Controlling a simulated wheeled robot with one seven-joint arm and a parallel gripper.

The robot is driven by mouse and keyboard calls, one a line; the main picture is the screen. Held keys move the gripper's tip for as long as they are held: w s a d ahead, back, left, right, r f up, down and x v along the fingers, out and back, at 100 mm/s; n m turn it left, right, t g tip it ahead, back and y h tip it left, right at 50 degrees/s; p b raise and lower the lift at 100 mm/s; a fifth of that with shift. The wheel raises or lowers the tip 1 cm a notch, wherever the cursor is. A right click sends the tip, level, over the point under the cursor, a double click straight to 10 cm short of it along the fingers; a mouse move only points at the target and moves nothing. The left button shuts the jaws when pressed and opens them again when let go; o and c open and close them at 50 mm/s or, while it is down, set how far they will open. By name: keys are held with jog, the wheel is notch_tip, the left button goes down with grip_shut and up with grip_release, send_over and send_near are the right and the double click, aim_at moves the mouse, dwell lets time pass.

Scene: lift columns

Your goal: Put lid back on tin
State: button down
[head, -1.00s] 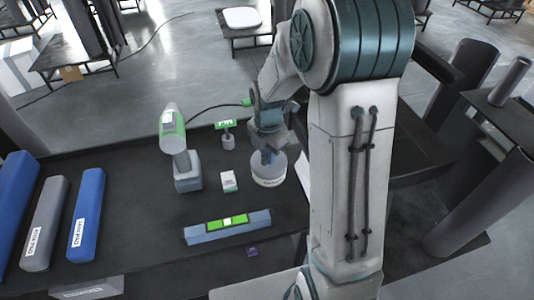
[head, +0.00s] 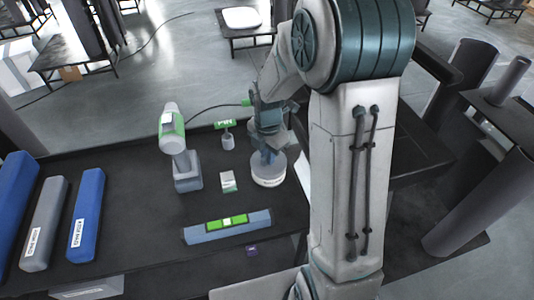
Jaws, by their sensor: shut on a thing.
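A round, pale grey tin (head: 269,181) stands on the dark table at its right part, left of my arm. My gripper (head: 269,156) is right over the tin, pointing down. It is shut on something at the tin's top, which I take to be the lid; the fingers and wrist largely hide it. From this view I cannot tell whether the lid is seated on the tin or held just above it.
A green and white drill (head: 173,135) stands left of the tin. A small box (head: 228,181), a green-topped piece (head: 226,136) and a spirit level (head: 228,226) lie nearby. Blue and grey bars (head: 86,215) fill the table's left side. A small purple item (head: 252,250) is near the front edge.

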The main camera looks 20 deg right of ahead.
jog(key=shift+f, duration=0.1)
dwell(0.7)
jog(key=c, duration=0.8)
grip_release()
jog(key=shift+c, duration=0.2)
jog(key=shift+r+p, duration=2.85)
jog(key=shift+r, duration=0.65)
grip_shut()
jog(key=shift+f, duration=0.25)
